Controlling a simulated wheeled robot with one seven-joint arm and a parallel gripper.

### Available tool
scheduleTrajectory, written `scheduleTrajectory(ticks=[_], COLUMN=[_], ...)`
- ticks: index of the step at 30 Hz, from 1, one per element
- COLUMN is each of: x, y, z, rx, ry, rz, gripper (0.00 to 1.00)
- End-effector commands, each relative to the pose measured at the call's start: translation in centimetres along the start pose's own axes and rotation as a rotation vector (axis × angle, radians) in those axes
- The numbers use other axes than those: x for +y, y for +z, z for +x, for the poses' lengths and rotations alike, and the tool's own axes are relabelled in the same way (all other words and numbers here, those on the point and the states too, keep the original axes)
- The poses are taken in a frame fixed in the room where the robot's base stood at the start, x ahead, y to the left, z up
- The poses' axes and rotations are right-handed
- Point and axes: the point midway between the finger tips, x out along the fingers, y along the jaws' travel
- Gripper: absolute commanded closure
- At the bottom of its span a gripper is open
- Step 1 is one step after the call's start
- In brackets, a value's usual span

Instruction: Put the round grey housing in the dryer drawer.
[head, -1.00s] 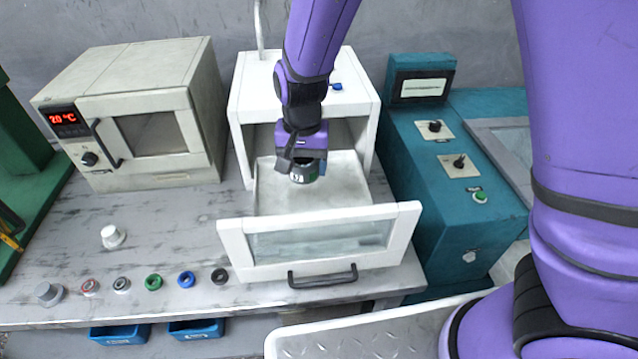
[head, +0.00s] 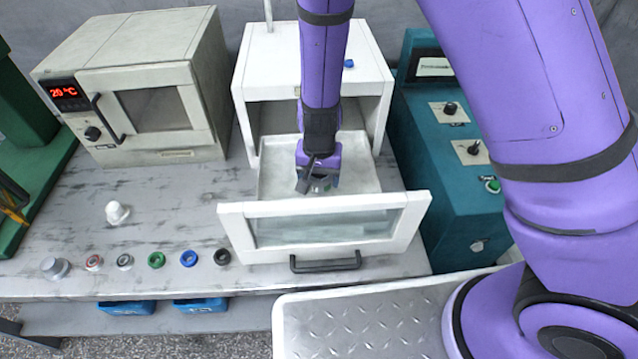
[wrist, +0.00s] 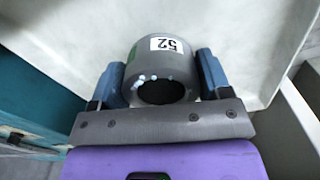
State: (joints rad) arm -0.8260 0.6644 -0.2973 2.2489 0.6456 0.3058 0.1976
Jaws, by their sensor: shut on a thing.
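The round grey housing (wrist: 163,68), with a white "52" label and a dark round opening, is between the two blue fingers of my gripper (wrist: 162,80) in the wrist view. My gripper is shut on it. In the head view my gripper (head: 318,186) points down inside the pulled-out dryer drawer (head: 275,183), low over its pale floor. The housing is mostly hidden there by the gripper. I cannot tell whether it touches the drawer floor. The drawer has a glass front and a black handle (head: 325,262), and extends from the white dryer cabinet (head: 262,72).
A beige oven (head: 150,105) stands at left and a teal control box (head: 455,190) at right. A white knob-like part (head: 117,212), a grey part (head: 55,267) and several coloured rings (head: 157,260) lie on the bench. Blue bins (head: 200,305) sit below its front edge.

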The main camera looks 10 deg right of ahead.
Motion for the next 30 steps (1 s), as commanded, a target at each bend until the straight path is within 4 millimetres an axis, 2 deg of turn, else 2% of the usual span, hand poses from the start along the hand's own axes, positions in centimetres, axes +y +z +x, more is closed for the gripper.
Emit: scheduleTrajectory(ticks=[7, 19, 20, 22, 23, 30], x=[0.1, 0.0, 0.0, 0.0, 0.0, 0.0], y=[0.0, 0.0, 0.0, 0.0, 0.0, 0.0], z=[3.0, 3.4, 3.3, 3.3, 3.3, 3.3], rx=[-0.001, -0.001, -0.001, -0.001, -0.001, -0.001], ry=[0.001, 0.0, 0.0, 0.0, 0.0, 0.0], rz=[0.001, -0.001, -0.001, -0.001, -0.001, -0.001], gripper=[0.65, 0.65, 0.22, 0.06, 0.04, 0.04])
